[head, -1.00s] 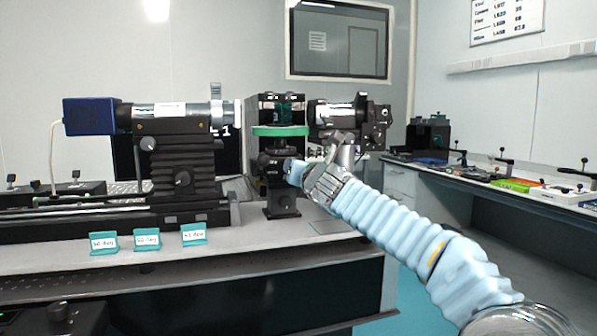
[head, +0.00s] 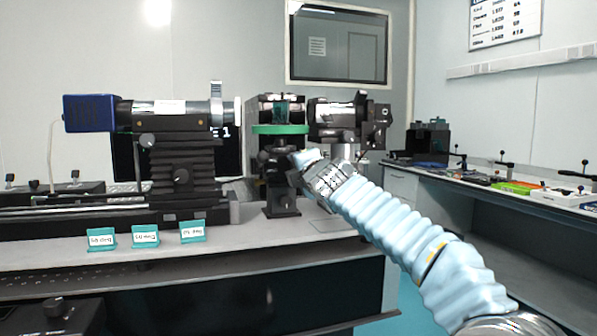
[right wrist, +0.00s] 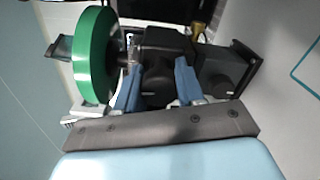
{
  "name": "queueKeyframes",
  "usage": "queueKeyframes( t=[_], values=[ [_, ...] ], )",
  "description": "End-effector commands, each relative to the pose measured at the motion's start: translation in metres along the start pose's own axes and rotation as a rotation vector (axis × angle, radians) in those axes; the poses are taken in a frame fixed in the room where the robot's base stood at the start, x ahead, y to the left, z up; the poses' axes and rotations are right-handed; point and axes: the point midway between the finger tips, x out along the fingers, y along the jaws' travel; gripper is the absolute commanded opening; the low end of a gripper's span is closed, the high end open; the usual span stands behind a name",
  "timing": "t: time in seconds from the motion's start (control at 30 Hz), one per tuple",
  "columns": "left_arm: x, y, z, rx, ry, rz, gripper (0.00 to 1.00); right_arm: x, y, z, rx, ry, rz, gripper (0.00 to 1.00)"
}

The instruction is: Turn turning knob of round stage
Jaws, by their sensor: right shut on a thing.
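The round stage is a black stand with a green ring (head: 281,130) in the middle of the head view, and the ring also shows at the left of the right wrist view (right wrist: 95,52). Its black turning knob (right wrist: 156,90) is below the ring, between my fingers. My right gripper (head: 297,161) reaches the stage from the right, under the ring. In the right wrist view its two blue fingers (right wrist: 157,84) are on either side of the knob, shut on it. The knob is largely hidden in the head view. My left gripper is out of view.
A black stage with a blue-ended tube (head: 172,115) stands left of the round stage. Another optical tube (head: 338,115) is close on the right, behind my wrist. Small teal label stands (head: 145,236) are on the table's front. A side bench (head: 480,175) runs along the right.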

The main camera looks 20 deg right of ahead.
Motion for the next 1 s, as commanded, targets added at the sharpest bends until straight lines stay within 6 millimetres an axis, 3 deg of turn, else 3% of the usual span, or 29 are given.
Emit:
queueKeyframes(
  t=[1.0],
  values=[
    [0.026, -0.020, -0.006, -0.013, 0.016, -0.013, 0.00, 0.001, -0.004, -0.001, 0.961, -0.002, -0.003, 0.07]
  ],
)
